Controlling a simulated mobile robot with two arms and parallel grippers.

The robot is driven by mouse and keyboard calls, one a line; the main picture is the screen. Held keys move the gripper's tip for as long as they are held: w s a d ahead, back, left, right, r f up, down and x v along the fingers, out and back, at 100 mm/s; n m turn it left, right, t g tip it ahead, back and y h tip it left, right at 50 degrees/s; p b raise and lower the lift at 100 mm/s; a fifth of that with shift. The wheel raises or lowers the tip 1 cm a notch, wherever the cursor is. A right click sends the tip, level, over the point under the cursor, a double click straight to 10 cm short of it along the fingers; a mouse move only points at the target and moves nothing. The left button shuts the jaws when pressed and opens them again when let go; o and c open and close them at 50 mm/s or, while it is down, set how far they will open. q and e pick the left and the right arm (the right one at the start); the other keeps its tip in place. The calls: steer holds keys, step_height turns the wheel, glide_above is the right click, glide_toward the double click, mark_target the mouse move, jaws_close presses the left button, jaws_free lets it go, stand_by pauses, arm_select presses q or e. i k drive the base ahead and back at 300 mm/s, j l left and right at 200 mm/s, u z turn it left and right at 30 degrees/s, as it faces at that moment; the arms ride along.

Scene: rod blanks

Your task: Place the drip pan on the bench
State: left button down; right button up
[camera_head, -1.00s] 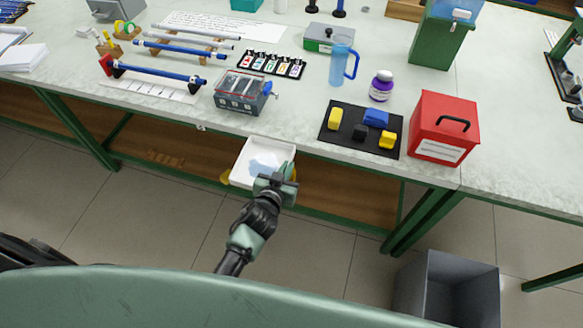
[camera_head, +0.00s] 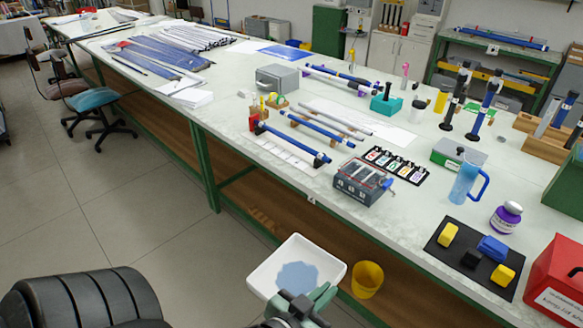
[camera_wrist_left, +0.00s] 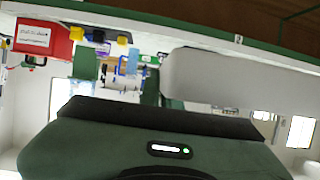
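The drip pan (camera_head: 332,272) is a white square tray with a flat pale blue patch inside. It is in the head view at the bottom middle, in front of the bench edge and apart from it. My left gripper (camera_head: 303,303) is at the pan's near rim and appears shut on it. The fingertips are partly hidden by the gripper body. In the left wrist view the pan (camera_wrist_left: 235,82) shows as a pale slab beyond the dark gripper. The bench (camera_head: 385,220) has a pale speckled top and green frame. My right gripper is out of view.
Near the bench edge stand a grey clear-lidded box (camera_head: 362,182), a black mat (camera_head: 450,262) with coloured blocks, and a red box (camera_head: 556,280). A yellow bucket (camera_head: 367,280) is beside the pan, below the bench top. A bare strip lies between grey box and mat.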

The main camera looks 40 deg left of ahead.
mark_target(225, 118)
steer(key=i+j, duration=0.1)
steer(key=j, duration=0.55)
steer(key=i+j, duration=0.15)
steer(key=j, duration=0.45)
steer(key=i+j, duration=0.1)
steer(key=j, duration=0.55)
steer(key=i+j, duration=0.15)
steer(key=j, duration=0.45)
steer(key=i+j, duration=0.1)
steer(key=j, duration=0.55)
steer(key=i+j, duration=0.15)
steer(key=j, duration=0.45)
steer(key=i+j, duration=0.1)
steer(key=j, duration=0.55)
steer(key=i+j, duration=0.1)
steer(key=j, duration=0.5)
steer(key=i+z, duration=0.05)
